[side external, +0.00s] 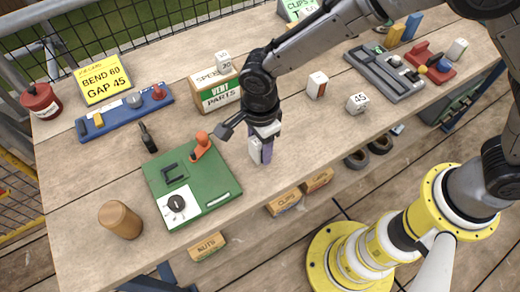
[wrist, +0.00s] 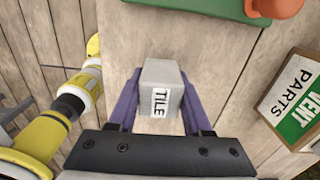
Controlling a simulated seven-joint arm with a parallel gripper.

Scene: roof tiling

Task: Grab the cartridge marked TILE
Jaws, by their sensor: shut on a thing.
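The cartridge marked TILE (wrist: 161,87) is a grey block with a white label, seen in the wrist view between the purple fingers. My gripper (wrist: 160,108) is shut on it, one finger against each side. In the side external view my gripper (side external: 262,152) is low over the front part of the wooden bench, right of the green board. The cartridge shows there only as a pale piece beside the purple finger, and its label is hidden. I cannot tell whether its bottom touches the bench.
The green board (side external: 216,183) with an orange handle lies left of my gripper. The VENT PARTS box (side external: 219,94) stands behind it. A block marked 45 (side external: 358,102) and a white-and-brown block (side external: 317,85) stand to the right. The bench front edge is close.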

